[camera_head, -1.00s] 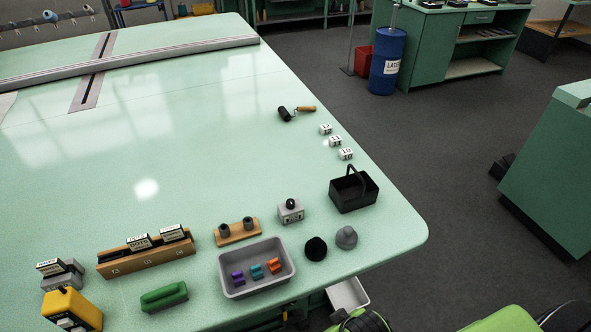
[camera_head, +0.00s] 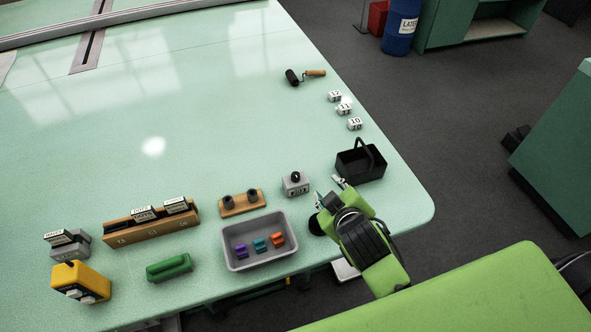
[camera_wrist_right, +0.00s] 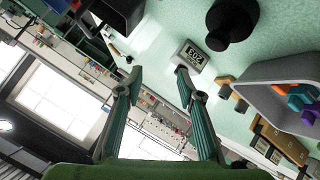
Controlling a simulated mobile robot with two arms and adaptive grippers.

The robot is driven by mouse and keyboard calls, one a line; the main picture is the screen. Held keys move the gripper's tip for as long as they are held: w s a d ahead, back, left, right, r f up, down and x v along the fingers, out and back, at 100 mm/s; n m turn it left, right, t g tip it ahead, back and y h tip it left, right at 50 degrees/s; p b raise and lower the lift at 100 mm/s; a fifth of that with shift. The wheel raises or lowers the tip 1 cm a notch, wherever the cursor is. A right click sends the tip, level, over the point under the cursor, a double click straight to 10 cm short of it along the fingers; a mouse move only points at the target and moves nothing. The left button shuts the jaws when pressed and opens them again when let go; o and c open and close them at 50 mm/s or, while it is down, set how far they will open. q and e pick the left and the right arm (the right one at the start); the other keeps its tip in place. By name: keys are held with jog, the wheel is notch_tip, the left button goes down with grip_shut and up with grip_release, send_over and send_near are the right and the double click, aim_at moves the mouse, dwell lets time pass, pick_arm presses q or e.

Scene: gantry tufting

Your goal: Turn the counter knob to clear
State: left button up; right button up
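The counter (camera_head: 295,189) is a small grey box with a dark number display on its front and a black knob (camera_head: 295,176) on top. It stands on the pale green table, behind the grey tray's right corner. In the right wrist view the counter (camera_wrist_right: 189,56) shows its display, just beyond the right-hand finger. My right gripper (camera_head: 328,188) is open and empty, a short way right of the counter and apart from it. Its two fingers are spread in the right wrist view (camera_wrist_right: 158,75). My left gripper is not in view.
A grey tray (camera_head: 232,262) with coloured clips and a wooden holder (camera_head: 233,208) stand left of the gripper. A black basket (camera_head: 350,168) stands close behind it. A black round object (camera_head: 315,226) is partly hidden by the gripper. The table middle is clear.

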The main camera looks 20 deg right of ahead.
jog(key=w+a+r+n+t+y, duration=0.3)
jog(key=w+a+r+n+t, duration=0.3)
jog(key=r, duration=0.5)
jog(key=w+a+r+n+t+y, duration=0.4)
jog(key=w+r+n, duration=0.3)
jog(key=r, duration=0.4)
jog(key=s+a+r+n+g+y, duration=0.1)
jog(key=a+r+n+g+y, duration=0.1)
jog(key=a+n+g+y, duration=0.6)
jog(key=s+a+r+n+g+y, duration=0.2)
jog(key=a+n+y, duration=0.3)
jog(key=a+n, duration=0.75)
jog(key=n+g+h, duration=1.1)
jog(key=n+h, duration=0.6)
jog(key=h, duration=0.1)
send_over(295, 175)
notch_tip(295, 175, down, 18)
notch_tip(295, 175, down, 12)
jog(key=p, duration=0.4)
jog(key=shift+r, duration=0.15)
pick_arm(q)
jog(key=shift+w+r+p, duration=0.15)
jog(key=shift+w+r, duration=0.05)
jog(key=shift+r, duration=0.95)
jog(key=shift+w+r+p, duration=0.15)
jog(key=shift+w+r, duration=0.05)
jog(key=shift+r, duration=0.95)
pick_arm(e)
jog(key=shift+d+f, duration=0.1)
jog(key=shift+f, duration=0.5)
